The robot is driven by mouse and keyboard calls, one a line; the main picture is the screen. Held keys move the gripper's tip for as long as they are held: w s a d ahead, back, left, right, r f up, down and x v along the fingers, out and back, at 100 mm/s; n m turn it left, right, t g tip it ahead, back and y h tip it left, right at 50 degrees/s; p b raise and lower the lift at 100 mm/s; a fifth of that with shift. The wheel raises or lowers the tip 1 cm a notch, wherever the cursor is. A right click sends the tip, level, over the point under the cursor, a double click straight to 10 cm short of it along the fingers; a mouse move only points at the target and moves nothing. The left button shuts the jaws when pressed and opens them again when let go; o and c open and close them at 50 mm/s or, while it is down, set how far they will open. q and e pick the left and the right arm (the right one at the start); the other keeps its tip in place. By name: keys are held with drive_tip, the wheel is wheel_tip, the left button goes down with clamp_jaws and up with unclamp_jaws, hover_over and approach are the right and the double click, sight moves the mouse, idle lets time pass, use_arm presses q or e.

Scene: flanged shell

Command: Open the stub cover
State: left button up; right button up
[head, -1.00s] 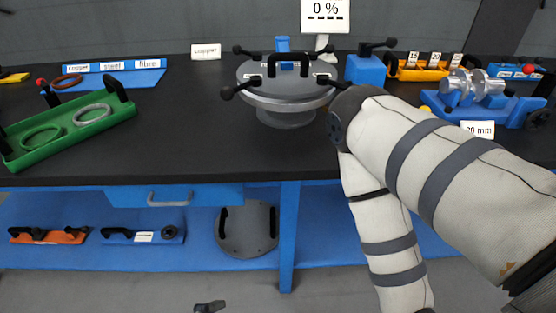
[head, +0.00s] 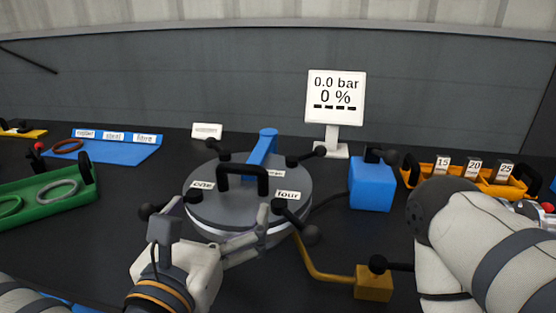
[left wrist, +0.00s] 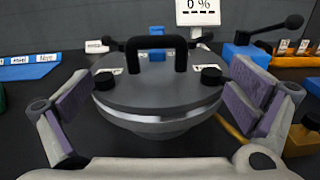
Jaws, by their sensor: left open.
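The stub cover (head: 235,205) is a round grey lid with a black bridge handle (head: 242,176), lying flat on the flanged shell. Labels on it read "one" and "four"; others are partly hidden. Several black-knobbed clamp levers (head: 310,236) stick out around its rim. It also shows in the left wrist view (left wrist: 130,92), with a bright ring beneath its edge. My left gripper (head: 212,224) is open at the near side of the cover, its fingers spread wide. In the left wrist view the fingers (left wrist: 158,95) stand either side of the cover. My right gripper is out of frame.
A display (head: 336,98) behind reads 0.0 bar, 0 %. A blue block (head: 371,186) with a black lever and a yellow valve block (head: 373,283) stand to the right. A green tray (head: 75,203) with rings is left; an orange rack (head: 475,185) is right. My right arm fills the lower right.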

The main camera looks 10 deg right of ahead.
sight(238, 167)
use_arm(q)
drive_tip(key=w+b, duration=0.3)
drive_tip(key=b, duration=0.1)
drive_tip(key=shift+w+d+f+n, duration=0.25)
drive_tip(key=shift+w+n, duration=0.05)
drive_tip(key=shift+w, duration=0.1)
drive_tip(key=x, duration=0.2)
drive_tip(key=r+x, duration=0.1)
drive_tip(key=x, duration=0.4)
drive_tip(key=shift+w+d+r, duration=0.1)
drive_tip(key=shift+w+r, duration=0.1)
drive_tip(key=shift+r, duration=0.05)
drive_tip(key=shift+w+d, duration=0.2)
drive_tip(key=shift+w, duration=0.3)
drive_tip(key=c, duration=1.6)
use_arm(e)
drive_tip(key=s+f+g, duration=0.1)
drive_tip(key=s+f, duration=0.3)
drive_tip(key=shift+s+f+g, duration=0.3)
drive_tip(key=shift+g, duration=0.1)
